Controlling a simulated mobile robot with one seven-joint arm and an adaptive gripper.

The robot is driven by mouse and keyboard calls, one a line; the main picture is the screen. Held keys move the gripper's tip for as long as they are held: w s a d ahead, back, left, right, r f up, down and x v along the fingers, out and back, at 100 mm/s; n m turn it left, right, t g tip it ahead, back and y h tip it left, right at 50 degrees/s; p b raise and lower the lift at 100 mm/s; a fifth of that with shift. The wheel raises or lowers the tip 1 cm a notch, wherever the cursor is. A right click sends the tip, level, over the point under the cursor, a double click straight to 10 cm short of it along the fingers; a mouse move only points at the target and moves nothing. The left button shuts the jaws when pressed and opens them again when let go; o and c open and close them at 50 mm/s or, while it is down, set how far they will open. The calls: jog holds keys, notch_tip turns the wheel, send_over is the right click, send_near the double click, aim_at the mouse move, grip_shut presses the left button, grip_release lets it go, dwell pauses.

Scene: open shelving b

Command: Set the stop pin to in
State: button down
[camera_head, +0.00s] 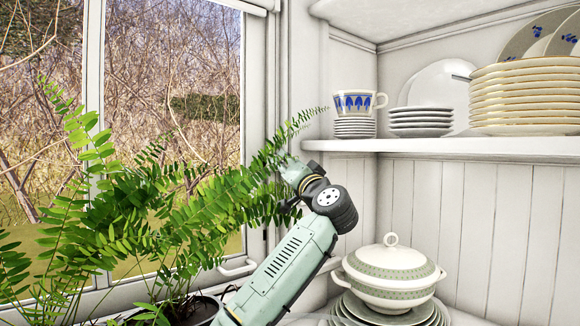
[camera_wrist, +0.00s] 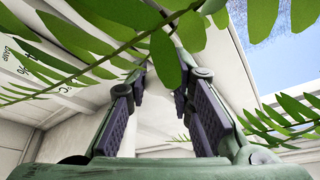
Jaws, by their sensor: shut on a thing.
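I cannot make out the stop pin in either view. My gripper (camera_wrist: 165,112) shows in the wrist view with its two dark-padded fingers, and fern leaves hang across the space in front of them. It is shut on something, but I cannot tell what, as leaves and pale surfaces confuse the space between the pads. In the head view my arm reaches up beside the window, and the fern hides the gripper's tips. Dark lettering, partly cut off, is on a pale surface (camera_wrist: 28,72) at the left of the wrist view.
A large fern (camera_head: 150,200) stands left of my arm and overlaps its end. The window frame (camera_head: 255,120) is behind. A shelf (camera_head: 480,147) at right bears a blue-patterned cup (camera_head: 352,103) and stacked plates (camera_head: 525,95). A lidded tureen (camera_head: 390,278) stands below, close to my arm.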

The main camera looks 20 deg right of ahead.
jog(key=shift+w+a+r, duration=0.1)
jog(key=shift+r, duration=0.05)
jog(key=c, duration=1.4)
grip_release()
jog(key=shift+w, duration=0.1)
jog(key=shift+o, duration=0.2)
notch_tip(320, 180, up, 10)
jog(key=shift+f, duration=0.1)
